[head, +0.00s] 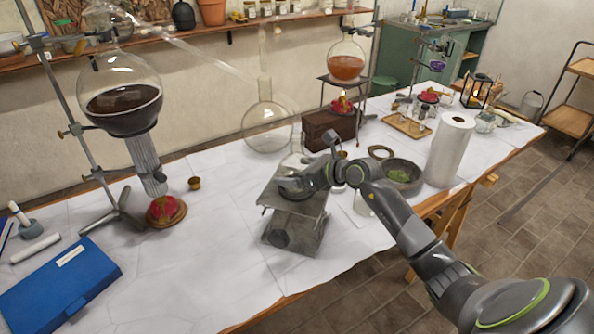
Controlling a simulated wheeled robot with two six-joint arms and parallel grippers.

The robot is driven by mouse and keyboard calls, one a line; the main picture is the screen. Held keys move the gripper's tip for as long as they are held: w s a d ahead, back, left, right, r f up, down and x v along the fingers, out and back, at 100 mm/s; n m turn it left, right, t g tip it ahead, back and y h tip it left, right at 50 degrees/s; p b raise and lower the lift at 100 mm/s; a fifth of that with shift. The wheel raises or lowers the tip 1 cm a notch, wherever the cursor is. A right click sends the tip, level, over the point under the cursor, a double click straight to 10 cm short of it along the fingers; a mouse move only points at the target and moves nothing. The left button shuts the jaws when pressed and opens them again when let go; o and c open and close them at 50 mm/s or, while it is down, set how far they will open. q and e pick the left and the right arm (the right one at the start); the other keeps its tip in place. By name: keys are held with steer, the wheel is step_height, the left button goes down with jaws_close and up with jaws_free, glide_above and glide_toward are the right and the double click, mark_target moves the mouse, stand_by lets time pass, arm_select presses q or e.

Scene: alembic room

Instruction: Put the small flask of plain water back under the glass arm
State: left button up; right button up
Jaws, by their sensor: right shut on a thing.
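My right gripper (298,181) is low over the top plate of a grey metal lab jack (293,222) and is shut on a small clear flask (296,161). Only part of the flask shows, around and behind the fingers. I cannot tell whether it touches the jack. The glass arm (215,60) slopes down to the right from the round still flask of dark liquid (122,92). Its lower end is near a large clear long-necked flask (266,125), behind my gripper. My left gripper is out of view.
A brown wooden box (329,134) stands just behind my gripper. A mortar with green contents (401,174) and a paper roll (450,150) stand to the right. A blue case (62,285) lies at front left. Bare white tabletop (215,235) lies left of the jack.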

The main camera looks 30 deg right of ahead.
steer(key=shift+f+b, duration=0.35)
steer(key=shift+f, duration=0.15)
stand_by(0.3)
steer(key=o, duration=0.9)
steer(key=shift+b+v, duration=0.55)
steer(key=shift+v, duration=8.15)
